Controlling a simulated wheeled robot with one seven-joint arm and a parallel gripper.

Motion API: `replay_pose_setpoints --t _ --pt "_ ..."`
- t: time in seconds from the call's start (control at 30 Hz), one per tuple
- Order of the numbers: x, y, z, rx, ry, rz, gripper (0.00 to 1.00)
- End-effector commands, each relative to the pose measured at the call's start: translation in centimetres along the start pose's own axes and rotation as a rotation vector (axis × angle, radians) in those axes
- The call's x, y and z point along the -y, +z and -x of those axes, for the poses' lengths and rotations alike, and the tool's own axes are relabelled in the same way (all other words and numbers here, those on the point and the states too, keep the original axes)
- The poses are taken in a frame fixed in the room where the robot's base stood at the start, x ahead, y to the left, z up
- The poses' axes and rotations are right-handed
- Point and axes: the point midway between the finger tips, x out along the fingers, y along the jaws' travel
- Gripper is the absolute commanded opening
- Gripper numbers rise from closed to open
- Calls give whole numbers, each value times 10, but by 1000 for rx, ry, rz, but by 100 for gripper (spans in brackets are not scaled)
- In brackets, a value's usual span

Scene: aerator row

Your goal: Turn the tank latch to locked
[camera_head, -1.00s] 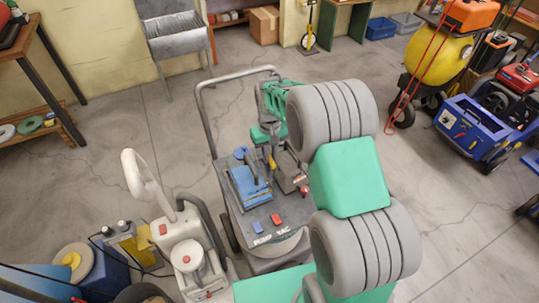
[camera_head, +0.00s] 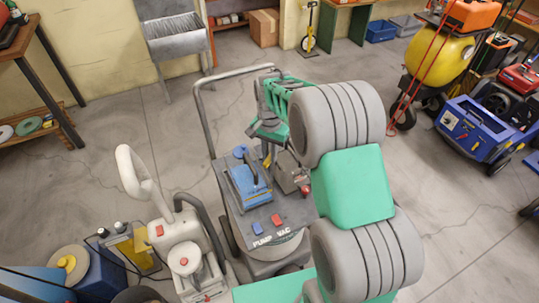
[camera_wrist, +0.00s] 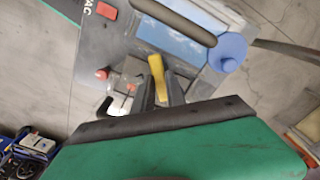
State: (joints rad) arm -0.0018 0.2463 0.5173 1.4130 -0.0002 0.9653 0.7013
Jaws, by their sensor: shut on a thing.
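The tank latch is a small yellow handle (camera_wrist: 157,78) in the wrist view, standing on the grey pump-vac machine beside the blue tank (camera_wrist: 185,38). In the head view a sliver of the yellow latch (camera_head: 267,160) shows just right of the blue tank (camera_head: 248,187). My gripper (camera_wrist: 166,92) is shut on the latch, its dark fingers close around the handle's lower end. In the head view my gripper (camera_head: 268,143) comes down over the machine's top from behind. The latch's base is hidden by the fingers, and I cannot read any lock marking.
A red knob on a grey block (camera_head: 305,190) sits close right of the latch. A blue round knob (camera_wrist: 228,52) and a black bar handle (camera_wrist: 175,20) are near my fingers. The machine's push bar (camera_head: 203,115) rises behind. A grey upright cleaner (camera_head: 180,250) stands left.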

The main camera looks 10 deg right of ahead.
Motion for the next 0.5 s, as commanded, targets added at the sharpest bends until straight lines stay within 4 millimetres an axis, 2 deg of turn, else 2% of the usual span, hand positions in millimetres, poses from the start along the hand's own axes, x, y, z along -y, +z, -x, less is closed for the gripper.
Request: replay_pose_setpoints --t 0.5 --pt "0 0 0 -1 -1 -463 0"
